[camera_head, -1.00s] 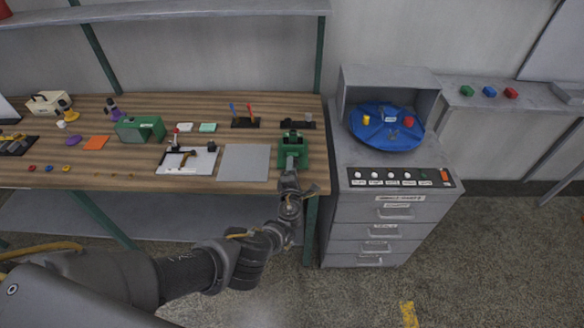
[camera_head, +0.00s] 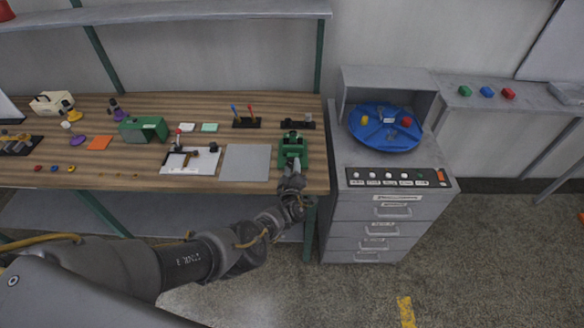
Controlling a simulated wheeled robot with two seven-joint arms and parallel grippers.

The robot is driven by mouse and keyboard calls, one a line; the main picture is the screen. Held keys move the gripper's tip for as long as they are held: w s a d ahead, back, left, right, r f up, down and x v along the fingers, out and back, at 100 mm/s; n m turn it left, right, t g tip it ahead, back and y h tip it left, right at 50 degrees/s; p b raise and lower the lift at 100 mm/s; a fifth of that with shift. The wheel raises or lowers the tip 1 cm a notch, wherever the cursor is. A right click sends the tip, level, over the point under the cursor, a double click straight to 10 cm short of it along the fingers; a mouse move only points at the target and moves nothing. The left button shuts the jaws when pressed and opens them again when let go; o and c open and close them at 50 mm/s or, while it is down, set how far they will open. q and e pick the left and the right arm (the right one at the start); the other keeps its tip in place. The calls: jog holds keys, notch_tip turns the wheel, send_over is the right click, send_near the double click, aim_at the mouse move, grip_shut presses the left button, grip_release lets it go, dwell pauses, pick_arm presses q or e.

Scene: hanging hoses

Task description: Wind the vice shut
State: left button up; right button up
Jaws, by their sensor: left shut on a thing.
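The green vice (camera_head: 292,150) stands at the right end of the wooden workbench, near its front edge. My left gripper (camera_head: 291,180) is at the front side of the vice, low by the bench edge, with the arm coming in from the lower left. It is shut on the vice's handle, which is mostly hidden behind my gripper and wrist. The gap between the vice's jaws is too small to make out. My right gripper is not in view.
A grey plate (camera_head: 245,163) lies just left of the vice. A white board with a clamp (camera_head: 190,161) lies farther left. A drawer cabinet (camera_head: 388,215) with a blue turntable (camera_head: 384,137) stands close on the right. A shelf (camera_head: 160,13) hangs above the bench.

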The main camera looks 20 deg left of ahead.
pick_arm(q)
jog(key=shift+m, duration=0.6)
jog(key=o, duration=1)
